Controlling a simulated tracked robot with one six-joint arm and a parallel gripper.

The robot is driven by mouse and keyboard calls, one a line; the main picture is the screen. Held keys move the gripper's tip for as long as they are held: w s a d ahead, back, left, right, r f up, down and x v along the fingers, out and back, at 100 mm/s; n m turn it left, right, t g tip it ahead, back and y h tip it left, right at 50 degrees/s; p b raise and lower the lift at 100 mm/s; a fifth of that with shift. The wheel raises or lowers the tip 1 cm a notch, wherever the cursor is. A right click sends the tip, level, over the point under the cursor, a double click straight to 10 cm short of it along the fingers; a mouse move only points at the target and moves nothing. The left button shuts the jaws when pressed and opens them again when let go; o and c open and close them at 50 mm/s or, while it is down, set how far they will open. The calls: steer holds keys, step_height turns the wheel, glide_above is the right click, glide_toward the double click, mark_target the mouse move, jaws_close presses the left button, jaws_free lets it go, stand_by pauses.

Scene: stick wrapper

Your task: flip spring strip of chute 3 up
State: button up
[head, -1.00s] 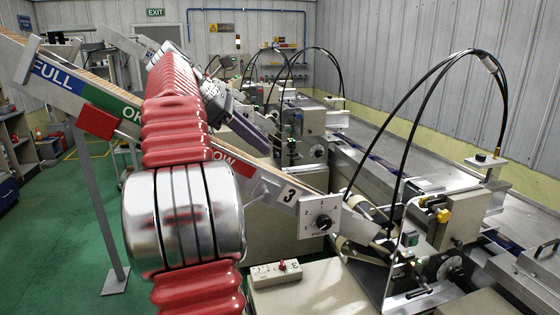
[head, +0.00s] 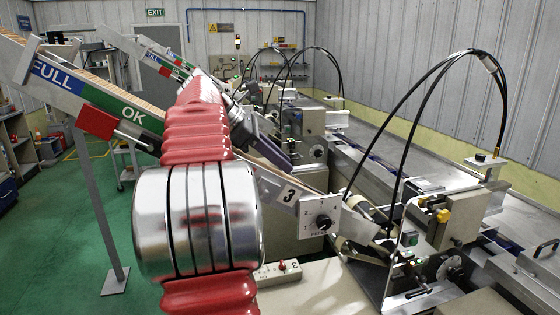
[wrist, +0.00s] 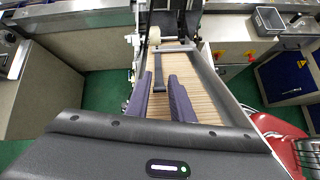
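In the wrist view the chute (wrist: 218,88) is filled with a row of pale wooden sticks (wrist: 203,98). A narrow dark strip (wrist: 159,75), apparently the spring strip, lies lengthwise over the sticks. My gripper (wrist: 160,77) has two purple fingers set apart, one on each side of the strip, with a gap between. I cannot tell whether they touch it. In the head view my gripper (head: 284,163) is over the chute, partly hidden by my red arm.
A red block (head: 97,122) with a metal rod sits on the chute's side. A dial plate (head: 321,220) is near its lower end. Black cables (head: 430,85) arch above the machine at right. A grey bin (wrist: 268,21) stands beyond the chute in the wrist view.

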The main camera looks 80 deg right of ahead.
jaws_close()
stand_by(1.2)
